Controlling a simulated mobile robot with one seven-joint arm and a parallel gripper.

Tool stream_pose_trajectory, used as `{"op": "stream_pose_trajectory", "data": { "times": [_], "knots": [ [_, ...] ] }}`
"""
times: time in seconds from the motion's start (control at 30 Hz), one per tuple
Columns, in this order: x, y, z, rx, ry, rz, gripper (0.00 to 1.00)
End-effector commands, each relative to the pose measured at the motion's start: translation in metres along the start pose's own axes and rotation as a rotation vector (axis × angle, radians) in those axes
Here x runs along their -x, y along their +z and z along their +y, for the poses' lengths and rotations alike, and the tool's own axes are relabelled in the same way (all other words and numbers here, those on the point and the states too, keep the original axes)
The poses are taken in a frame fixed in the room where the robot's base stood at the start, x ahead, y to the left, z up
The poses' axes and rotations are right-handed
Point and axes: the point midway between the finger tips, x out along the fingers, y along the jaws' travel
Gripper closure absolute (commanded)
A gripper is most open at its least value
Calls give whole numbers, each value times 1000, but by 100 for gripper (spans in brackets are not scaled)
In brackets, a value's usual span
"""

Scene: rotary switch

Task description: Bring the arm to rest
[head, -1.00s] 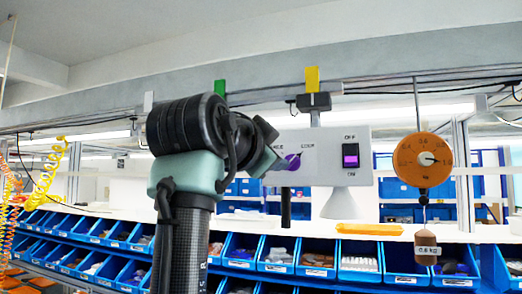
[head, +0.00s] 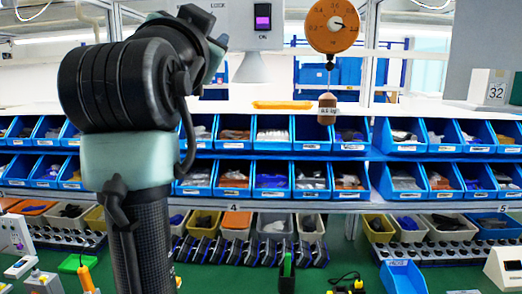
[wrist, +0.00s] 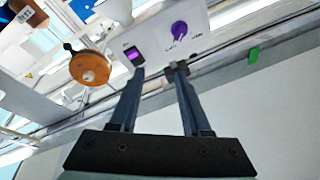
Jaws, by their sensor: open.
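My gripper (wrist: 158,70) is open and empty in the wrist view, its two dark fingers spread apart. The purple rotary knob (wrist: 179,30) sits on a pale switch panel (wrist: 160,38), beyond the fingertips and apart from them as far as I can tell. A purple-lit rocker switch (wrist: 133,55) is on the same panel, near the left fingertip in the picture. In the head view my arm rises at the left, and the panel (head: 240,38) with its rocker switch (head: 263,16) is cut by the top edge. The knob and my fingers are not visible there.
A round orange dial scale (head: 333,26) hangs right of the panel, with a brown weight (head: 327,109) below it. Blue bins (head: 272,180) fill the shelves behind. An orange bar (head: 283,104) lies on the white shelf top. Tools and trays cover the green bench (head: 225,275).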

Motion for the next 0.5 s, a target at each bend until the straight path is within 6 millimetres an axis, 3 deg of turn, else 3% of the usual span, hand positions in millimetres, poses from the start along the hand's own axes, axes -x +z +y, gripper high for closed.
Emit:
{"op": "stream_pose_trajectory", "data": {
  "times": [0.03,0.2,0.4,0.5],
  "knots": [
    [18,5,20,58,-27,51,52],
    [88,-7,57,257,-109,241,52],
    [170,-25,78,439,-152,432,52],
    [195,-32,80,490,-158,489,52]
  ]
}}
